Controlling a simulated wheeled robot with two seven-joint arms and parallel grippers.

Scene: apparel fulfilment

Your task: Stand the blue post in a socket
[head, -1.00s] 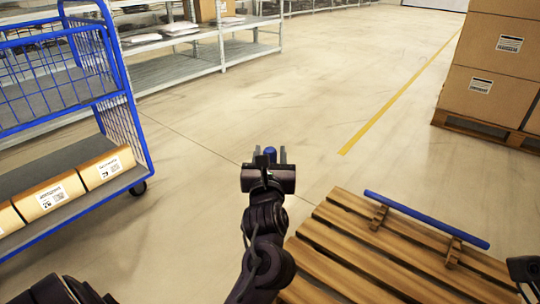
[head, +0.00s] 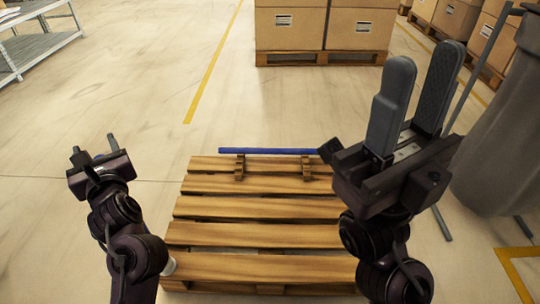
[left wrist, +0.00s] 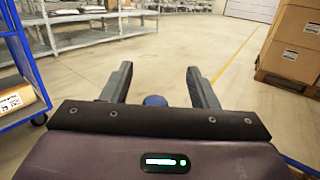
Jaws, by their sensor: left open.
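The blue post (head: 265,151) lies flat across two small wooden rests (head: 239,168) at the far edge of the wooden pallet (head: 265,207). The right end of the post is partly hidden by my right gripper (head: 426,56), which is open, empty and raised in the foreground. My left gripper (head: 95,146) is open, left of the pallet and apart from the post. The left wrist view shows a rounded blue thing (left wrist: 155,100) between its open fingers; I cannot tell what it is. I cannot make out a socket clearly.
A large grey bin-like shape (head: 505,130) and thin grey poles stand at the right. Stacked cartons (head: 325,25) sit on a pallet at the back. A blue wire cart (left wrist: 18,60) is left in the left wrist view. Open floor lies left of the pallet.

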